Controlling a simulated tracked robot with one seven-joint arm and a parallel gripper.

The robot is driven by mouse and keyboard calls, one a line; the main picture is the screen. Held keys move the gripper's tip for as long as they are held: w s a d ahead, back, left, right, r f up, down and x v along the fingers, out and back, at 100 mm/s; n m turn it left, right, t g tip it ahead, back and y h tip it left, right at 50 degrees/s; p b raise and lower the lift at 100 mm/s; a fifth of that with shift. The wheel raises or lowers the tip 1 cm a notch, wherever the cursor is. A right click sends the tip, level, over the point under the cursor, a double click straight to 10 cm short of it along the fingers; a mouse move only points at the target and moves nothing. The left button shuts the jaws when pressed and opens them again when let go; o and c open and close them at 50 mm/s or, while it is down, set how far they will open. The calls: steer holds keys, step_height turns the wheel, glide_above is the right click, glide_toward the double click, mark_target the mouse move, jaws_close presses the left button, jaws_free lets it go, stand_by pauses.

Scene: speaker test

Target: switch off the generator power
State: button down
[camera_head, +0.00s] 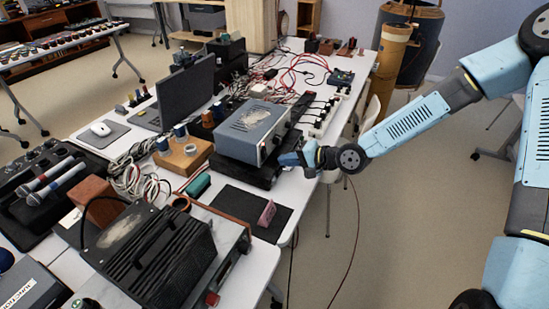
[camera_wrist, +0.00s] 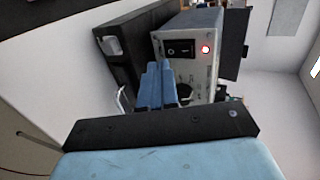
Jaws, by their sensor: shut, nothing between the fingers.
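The generator (camera_head: 252,122) is a grey-blue metal box on top of a flat black unit (camera_head: 243,168) near the table's right edge. In the wrist view its front panel (camera_wrist: 208,75) shows a black rocker switch (camera_wrist: 181,48) with a lit red lamp (camera_wrist: 205,49) beside it. A dark round knob (camera_wrist: 186,91) is partly hidden by a finger. My gripper (camera_head: 289,158) is shut and empty at the panel end of the box. In the wrist view its blue fingertips (camera_wrist: 158,68) appear just below and left of the switch; I cannot tell whether they touch the panel.
A large black finned unit (camera_head: 155,255) stands at the front. A black mat (camera_head: 240,207) with a small pink object (camera_head: 267,213) lies nearer. Red cables (camera_head: 300,68) and plugs crowd the table behind. The floor (camera_head: 400,220) on the right is clear.

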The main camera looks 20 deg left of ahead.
mark_target(265, 154)
steer(key=shift+w+a+f, duration=0.1)
steer(key=shift+a+f, duration=0.1)
steer(key=shift+a, duration=0.9)
steer(key=shift+w+a+f, duration=0.1)
steer(key=shift+a+f, duration=0.05)
steer(key=shift+a, duration=0.95)
steer(key=shift+a+f+y, duration=0.1)
steer(key=shift+a+y, duration=0.05)
steer(key=shift+y, duration=0.15)
steer(key=shift+r, duration=0.85)
